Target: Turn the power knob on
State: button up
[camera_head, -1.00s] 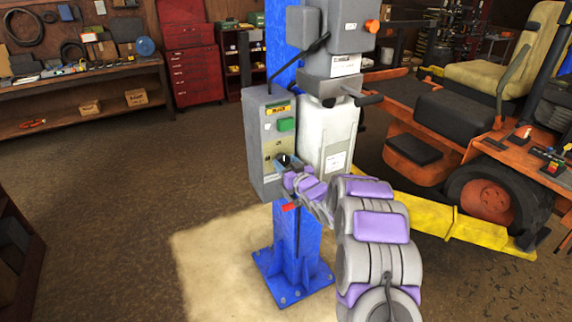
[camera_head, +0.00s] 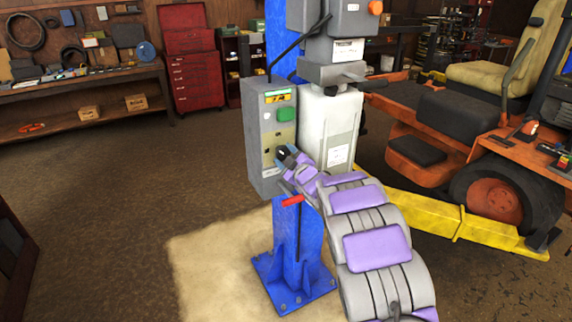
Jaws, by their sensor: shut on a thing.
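The grey control box (camera_head: 257,138) is mounted on the blue lift post (camera_head: 297,245). It carries a green button (camera_head: 286,114) near the top. The black power knob (camera_head: 281,151) is low on its front panel and partly hidden by my gripper. My gripper (camera_head: 284,154) is at the lower part of the panel, shut on the knob. My grey and purple arm reaches up to it from the lower right. The exact angle of the knob is too small to tell.
A white tank (camera_head: 325,125) and grey motor unit (camera_head: 336,50) sit right beside the box. A red lever (camera_head: 292,201) sticks out below it. An orange mower (camera_head: 440,135) stands on yellow lift rails (camera_head: 435,213) at right. The floor at left is clear.

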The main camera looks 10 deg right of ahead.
jog(key=n+b, duration=0.5)
jog(key=shift+f+n, duration=0.2)
jog(key=shift+n, duration=0.1)
jog(key=shift+a+f+n+b, duration=0.1)
jog(key=shift+n+b, duration=0.9)
jog(key=shift+n, duration=0.5)
jog(key=o, duration=1)
jog(key=shift+a, duration=0.1)
jog(key=shift+s, duration=0.15)
jog(key=shift+s+d, duration=0.3)
jog(key=shift+s, duration=0.25)
jog(key=p+v, duration=0.3)
jog(key=v, duration=1.3)
jog(key=shift+a, duration=0.15)
